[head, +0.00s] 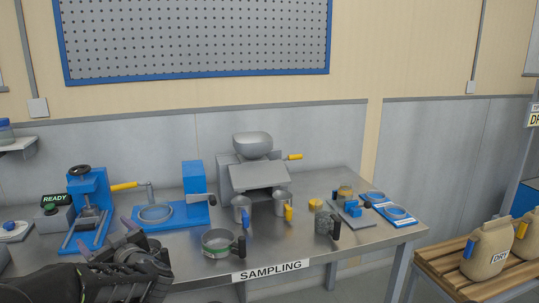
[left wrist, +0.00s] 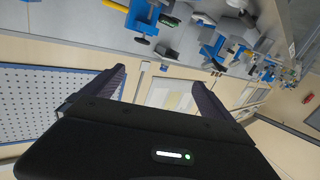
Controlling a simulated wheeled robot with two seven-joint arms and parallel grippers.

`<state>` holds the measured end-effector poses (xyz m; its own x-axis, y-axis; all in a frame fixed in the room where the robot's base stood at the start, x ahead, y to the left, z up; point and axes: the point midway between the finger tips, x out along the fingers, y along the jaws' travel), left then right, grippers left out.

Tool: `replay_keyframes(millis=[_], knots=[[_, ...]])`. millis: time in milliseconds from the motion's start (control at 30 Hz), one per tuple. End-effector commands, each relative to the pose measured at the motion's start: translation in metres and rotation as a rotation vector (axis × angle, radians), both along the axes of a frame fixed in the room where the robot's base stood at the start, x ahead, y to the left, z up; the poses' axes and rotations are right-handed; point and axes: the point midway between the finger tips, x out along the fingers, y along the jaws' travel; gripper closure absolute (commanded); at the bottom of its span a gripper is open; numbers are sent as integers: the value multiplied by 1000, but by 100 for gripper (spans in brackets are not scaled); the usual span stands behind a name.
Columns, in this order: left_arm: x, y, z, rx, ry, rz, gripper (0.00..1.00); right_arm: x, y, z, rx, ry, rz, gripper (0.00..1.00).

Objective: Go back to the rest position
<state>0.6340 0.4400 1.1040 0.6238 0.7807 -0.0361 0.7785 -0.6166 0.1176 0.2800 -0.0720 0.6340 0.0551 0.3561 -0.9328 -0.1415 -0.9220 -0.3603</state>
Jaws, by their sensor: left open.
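My left gripper (head: 119,224) is at the lower left of the head view, over the front left of the steel bench (head: 192,258). In the left wrist view the two dark fingers of my left gripper (left wrist: 158,78) stand wide apart with nothing held between them. The wall and bench appear tilted behind them. My right gripper is in neither view.
A blue press (head: 90,200) stands close beyond my left gripper. A blue clamp stand (head: 195,190), grey splitter (head: 255,175) and metal cup with black handle (head: 218,243) are on the bench. Sacks (head: 488,250) sit on a wooden pallet (head: 450,270) at right.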

Motion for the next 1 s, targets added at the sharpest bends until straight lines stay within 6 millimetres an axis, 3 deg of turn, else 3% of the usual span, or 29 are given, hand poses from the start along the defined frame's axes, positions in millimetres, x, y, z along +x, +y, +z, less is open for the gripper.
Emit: replay_keyframes(millis=[167,333,433,567,667,767,867,1000], knots=[[16,-28,-21,-60,-6,-128,3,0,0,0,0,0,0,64],[29,-67,-59,-130,34,-269,3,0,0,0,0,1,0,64],[32,-93,-90,-181,77,-356,3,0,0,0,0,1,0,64],[26,-137,-150,-271,178,-487,3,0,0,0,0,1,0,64],[7,-180,-210,-366,297,-599,3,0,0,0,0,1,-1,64],[-28,-221,-271,-468,436,-695,3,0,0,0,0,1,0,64],[-73,-259,-326,-571,585,-774,3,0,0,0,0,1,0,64],[-154,-303,-389,-706,805,-860,3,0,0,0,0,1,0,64]])
